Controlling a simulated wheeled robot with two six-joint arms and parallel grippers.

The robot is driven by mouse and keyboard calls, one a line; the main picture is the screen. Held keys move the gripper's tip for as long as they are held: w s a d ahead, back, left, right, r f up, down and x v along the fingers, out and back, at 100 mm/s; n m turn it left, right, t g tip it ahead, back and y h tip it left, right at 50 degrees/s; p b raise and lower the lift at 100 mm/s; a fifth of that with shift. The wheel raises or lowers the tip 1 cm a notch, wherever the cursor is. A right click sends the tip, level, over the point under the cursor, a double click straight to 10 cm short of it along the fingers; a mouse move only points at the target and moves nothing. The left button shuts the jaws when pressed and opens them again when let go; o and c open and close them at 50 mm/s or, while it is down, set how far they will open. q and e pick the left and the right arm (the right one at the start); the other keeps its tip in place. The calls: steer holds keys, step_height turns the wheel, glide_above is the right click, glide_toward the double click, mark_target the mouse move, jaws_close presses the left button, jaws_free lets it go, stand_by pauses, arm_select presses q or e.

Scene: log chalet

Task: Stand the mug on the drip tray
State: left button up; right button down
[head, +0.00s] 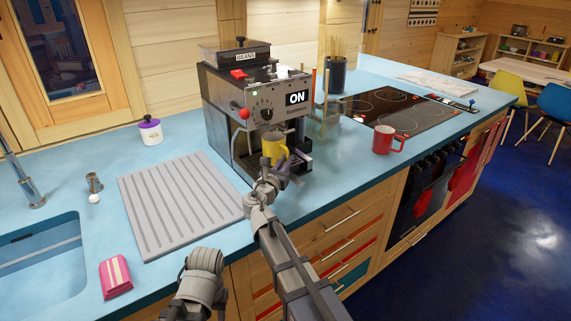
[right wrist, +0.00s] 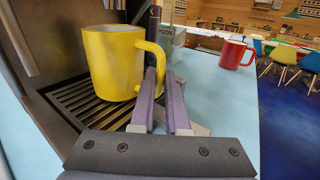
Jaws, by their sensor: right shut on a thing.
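A yellow mug (head: 273,146) is upright at the front of the coffee machine (head: 262,110), below its spout. In the right wrist view, the mug (right wrist: 112,62) is over the slatted drip tray (right wrist: 85,102), its handle towards me. I cannot tell whether its base touches the slats. My right gripper (head: 279,168) is shut on the mug's handle; its two fingers show in the right wrist view (right wrist: 164,82). Part of my left arm shows at the bottom of the head view, but its fingers are not visible.
A red mug (head: 384,140) stands right of the machine, near the black hob (head: 405,110). A ribbed draining mat (head: 180,200) lies to the left, with a pink packet (head: 115,277) and the sink (head: 40,260) beyond. A lidded white jar (head: 150,131) stands behind the mat.

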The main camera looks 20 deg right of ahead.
steer(key=shift+a+f, duration=0.1)
steer(key=c, duration=0.9)
jaws_free()
steer(key=shift+r, duration=0.25)
steer(key=v, duration=1.2)
steer(key=shift+f, duration=0.1)
